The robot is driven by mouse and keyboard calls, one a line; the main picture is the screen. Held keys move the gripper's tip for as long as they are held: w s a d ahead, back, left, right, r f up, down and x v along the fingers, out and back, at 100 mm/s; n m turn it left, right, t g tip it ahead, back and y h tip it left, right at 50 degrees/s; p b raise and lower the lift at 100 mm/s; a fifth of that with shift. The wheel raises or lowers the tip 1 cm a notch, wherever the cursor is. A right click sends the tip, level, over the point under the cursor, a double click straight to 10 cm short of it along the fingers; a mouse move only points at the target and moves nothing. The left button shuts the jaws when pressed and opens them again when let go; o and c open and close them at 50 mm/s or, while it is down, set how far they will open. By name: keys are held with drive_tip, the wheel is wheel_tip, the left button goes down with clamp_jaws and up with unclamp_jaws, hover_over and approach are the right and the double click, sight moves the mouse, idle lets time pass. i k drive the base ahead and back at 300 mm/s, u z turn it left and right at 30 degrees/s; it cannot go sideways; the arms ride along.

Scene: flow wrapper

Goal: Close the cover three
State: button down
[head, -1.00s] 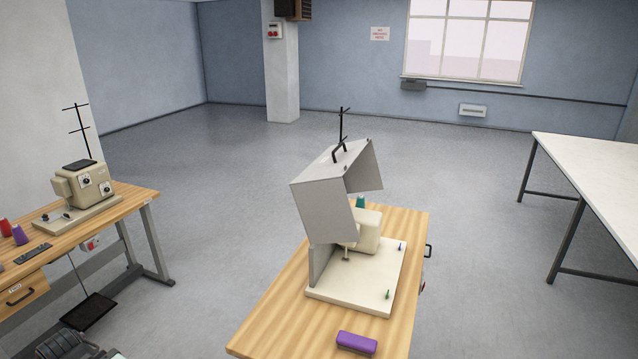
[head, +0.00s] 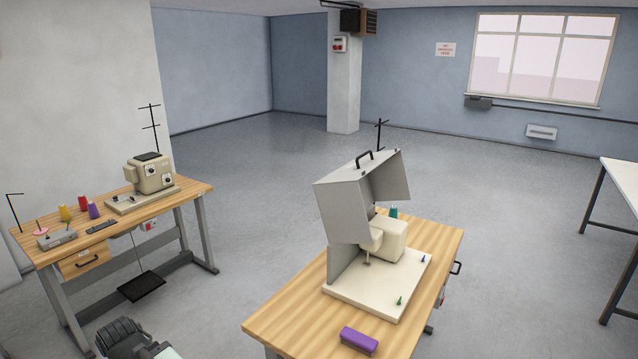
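A grey box-like cover (head: 341,210) with a black handle (head: 363,158) on top is tilted up and back over a cream sewing machine (head: 391,238). Its open side faces right and down, so the machine and most of its pale base plate (head: 378,290) show. A grey upright panel (head: 344,262) stands at the plate's left edge, below the cover. No number is readable on the cover.
The machine stands on a wooden table (head: 290,318) with a purple block (head: 359,340) near its front edge. Another wooden table (head: 190,194) with a second machine (head: 150,173) is at left. A white table (head: 622,176) is at right. Grey floor (head: 255,200) between them is clear.

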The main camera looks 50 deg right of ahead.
sight(344, 195)
drive_tip(key=u, duration=0.05)
drive_tip(key=i, duration=0.9)
drive_tip(key=z, duration=0.05)
